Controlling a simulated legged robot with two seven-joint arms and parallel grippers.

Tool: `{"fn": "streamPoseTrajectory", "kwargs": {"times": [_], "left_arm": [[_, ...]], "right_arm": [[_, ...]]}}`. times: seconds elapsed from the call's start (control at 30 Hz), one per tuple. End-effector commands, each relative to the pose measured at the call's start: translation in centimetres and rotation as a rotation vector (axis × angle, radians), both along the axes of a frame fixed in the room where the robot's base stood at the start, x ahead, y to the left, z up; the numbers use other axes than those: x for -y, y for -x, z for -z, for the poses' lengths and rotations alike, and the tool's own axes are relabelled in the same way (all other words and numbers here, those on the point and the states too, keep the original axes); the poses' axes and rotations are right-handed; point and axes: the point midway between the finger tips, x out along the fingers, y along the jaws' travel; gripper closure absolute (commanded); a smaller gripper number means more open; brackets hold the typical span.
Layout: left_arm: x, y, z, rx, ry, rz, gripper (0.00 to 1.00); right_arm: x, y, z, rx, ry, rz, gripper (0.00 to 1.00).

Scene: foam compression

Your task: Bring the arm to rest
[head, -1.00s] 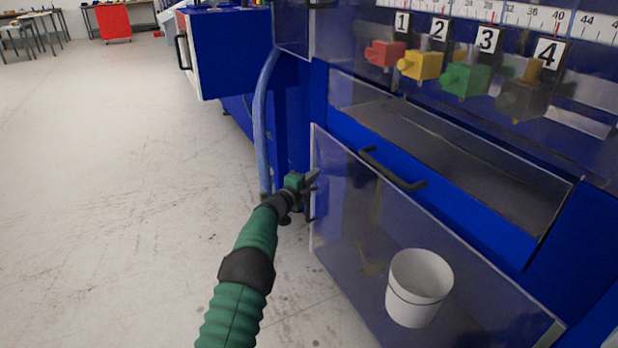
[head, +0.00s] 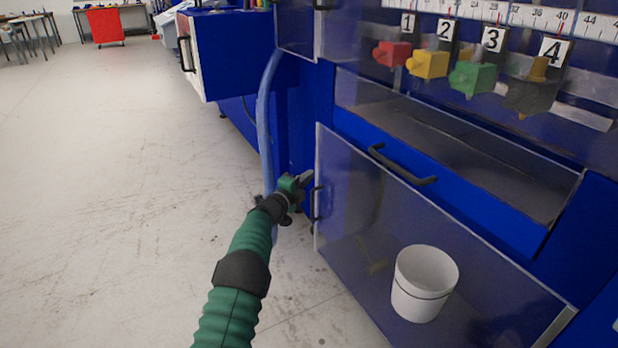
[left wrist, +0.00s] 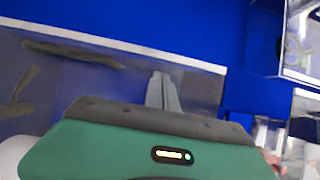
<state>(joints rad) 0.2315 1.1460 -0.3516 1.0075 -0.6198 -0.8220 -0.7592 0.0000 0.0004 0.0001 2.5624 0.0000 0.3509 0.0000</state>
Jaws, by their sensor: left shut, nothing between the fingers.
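My left arm (head: 241,274) is green with dark bands and reaches up from the bottom of the head view. My left gripper (head: 304,179) is shut and empty. It is beside the left edge of the clear door of the blue machine, in front of the blue frame; whether it touches cannot be told. In the left wrist view the closed fingers (left wrist: 162,92) point toward the clear panel's edge and blue surface. My right gripper is not in view.
The clear door (head: 345,215) has black handles (head: 402,168). A white bucket (head: 424,284) shows behind it. Red, yellow, green and dark blocks (head: 428,63) sit above under numbers. A blue hose (head: 265,120) hangs behind my gripper. The floor (head: 110,200) at left is clear.

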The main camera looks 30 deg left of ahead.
Motion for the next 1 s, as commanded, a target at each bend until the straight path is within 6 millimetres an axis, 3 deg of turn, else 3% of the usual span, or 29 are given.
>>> {"fn": "streamPoseTrajectory", "kwargs": {"times": [0.1,0.4,0.67,0.77,0.87,1.0], "left_arm": [[-1.8,2.2,-0.5,-0.006,-0.001,-0.01,1.0],[-5.4,7.0,-0.2,-0.007,-0.002,-0.011,1.0],[-5.9,7.7,0.0,-0.011,0.012,-0.021,1.0],[-5.8,8.2,-0.9,-0.06,0.137,-0.11,1.0],[-3.9,10.7,-0.8,-0.191,0.427,-0.286,1.0],[3.8,19.5,3.0,-0.483,0.877,-0.544,1.0]], "right_arm": [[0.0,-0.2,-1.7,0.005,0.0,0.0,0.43],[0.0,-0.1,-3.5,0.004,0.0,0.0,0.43],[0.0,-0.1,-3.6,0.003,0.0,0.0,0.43],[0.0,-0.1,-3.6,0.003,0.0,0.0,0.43],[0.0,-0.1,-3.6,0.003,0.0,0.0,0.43],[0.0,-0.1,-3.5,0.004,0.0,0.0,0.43]]}}
